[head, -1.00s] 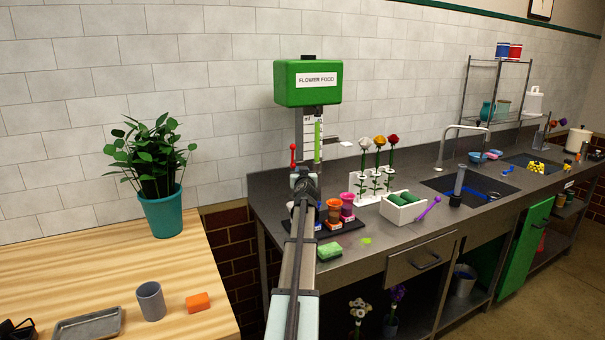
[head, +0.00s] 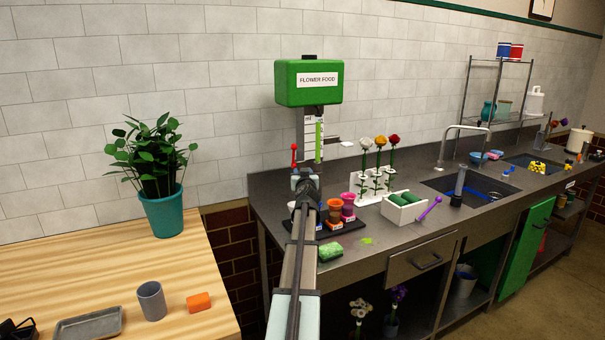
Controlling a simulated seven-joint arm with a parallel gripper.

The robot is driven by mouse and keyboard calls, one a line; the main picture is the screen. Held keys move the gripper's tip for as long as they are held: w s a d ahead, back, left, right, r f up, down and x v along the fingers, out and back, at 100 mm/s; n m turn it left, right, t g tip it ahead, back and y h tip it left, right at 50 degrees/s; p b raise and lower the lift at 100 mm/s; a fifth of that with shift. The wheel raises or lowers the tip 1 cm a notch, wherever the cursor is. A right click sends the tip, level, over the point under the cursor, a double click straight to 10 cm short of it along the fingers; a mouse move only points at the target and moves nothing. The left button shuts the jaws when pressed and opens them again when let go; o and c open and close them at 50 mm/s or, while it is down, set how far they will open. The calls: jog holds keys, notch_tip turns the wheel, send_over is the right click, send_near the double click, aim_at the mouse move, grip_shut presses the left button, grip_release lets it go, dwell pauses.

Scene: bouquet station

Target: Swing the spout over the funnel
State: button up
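The green flower food dispenser (head: 308,84) stands on the grey counter by the wall, with a graduated tube below its tank. A short dark arm (head: 333,139) juts right from the tube; it may be the spout, but it is too small to be sure. A small white disc (head: 347,143) shows by its end. A red-topped lever (head: 294,155) is left of the tube. My gripper (head: 305,180) is in front of the dispenser's lower part, and my own arm hides its fingers and what they touch. I cannot make out the funnel.
A green sponge (head: 330,251), flower rack (head: 372,186) and white box (head: 403,209) are nearby. The wooden table (head: 215,268) is at left.

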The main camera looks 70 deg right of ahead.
jog(key=v, duration=1.2)
